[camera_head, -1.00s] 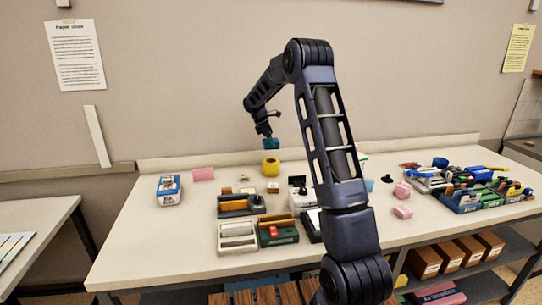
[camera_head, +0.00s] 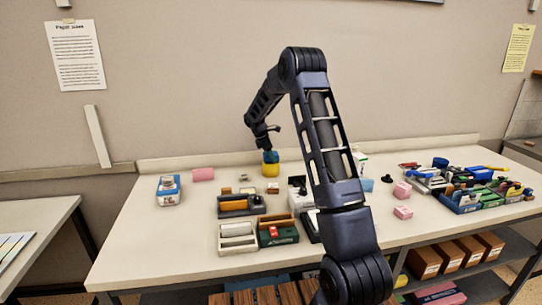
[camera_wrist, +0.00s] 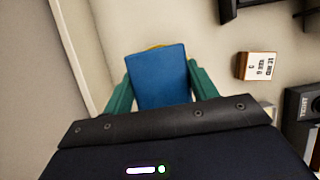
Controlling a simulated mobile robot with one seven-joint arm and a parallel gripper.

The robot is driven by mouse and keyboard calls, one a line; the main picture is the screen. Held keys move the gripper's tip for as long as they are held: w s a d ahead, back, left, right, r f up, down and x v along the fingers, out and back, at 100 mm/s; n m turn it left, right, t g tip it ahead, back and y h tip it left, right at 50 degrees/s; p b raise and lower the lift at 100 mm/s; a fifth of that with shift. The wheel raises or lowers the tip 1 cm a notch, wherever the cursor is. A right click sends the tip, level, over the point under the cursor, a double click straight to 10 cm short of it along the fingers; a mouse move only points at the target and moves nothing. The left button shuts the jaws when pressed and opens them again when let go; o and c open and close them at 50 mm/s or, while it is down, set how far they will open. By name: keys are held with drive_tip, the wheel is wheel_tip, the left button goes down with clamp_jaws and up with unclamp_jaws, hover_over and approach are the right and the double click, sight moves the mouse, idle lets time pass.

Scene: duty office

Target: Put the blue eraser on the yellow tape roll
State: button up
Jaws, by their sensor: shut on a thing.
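The blue eraser (camera_wrist: 161,78) is between the teal fingers of my gripper (camera_wrist: 160,88) in the wrist view, and the gripper is shut on it. In the head view the eraser (camera_head: 270,156) is a small blue block below my gripper (camera_head: 269,152). The yellow tape roll (camera_head: 270,170) stands on the table directly under the eraser. They look touching or nearly so; I cannot tell if the eraser rests on it. In the wrist view only a thin yellow edge of the roll (camera_wrist: 155,46) shows past the eraser; the rest is hidden.
Organisers with compartments (camera_head: 240,206) stand in front of the roll. Cluttered trays (camera_head: 470,195) fill the right end. The wall rises behind the table's back edge.

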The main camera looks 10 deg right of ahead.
drive_tip(key=o, duration=1)
drive_tip(key=shift+f, duration=0.1)
drive_tip(key=v, duration=1.2)
drive_tip(key=s+d+r+m, duration=0.3)
drive_tip(key=s+r+m, duration=0.1)
drive_tip(key=s+r, duration=0.6)
drive_tip(key=s+d+r+m+t+y, duration=0.1)
drive_tip(key=s+d+r+m, duration=0.15)
drive_tip(key=s, duration=0.55)
drive_tip(key=s+d+r+m+t+y, duration=0.1)
drive_tip(key=s+r+m, duration=0.15)
drive_tip(key=s, duration=0.45)
drive_tip(key=shift+s+d+f+m+t+y, duration=0.65)
drive_tip(key=shift+s+m, duration=0.85)
drive_tip(key=shift+s, duration=3.05)
drive_tip(key=shift+s+d+f+m+t+y, duration=0.3)
drive_tip(key=shift+s+f+m, duration=0.95)
drive_tip(key=shift+s, duration=3.35)
drive_tip(key=shift+s+d+f+m+t+y, duration=0.4)
drive_tip(key=shift+s+m, duration=1.35)
drive_tip(key=shift+s, duration=2.8)
drive_tip(key=shift+d, duration=0.15)
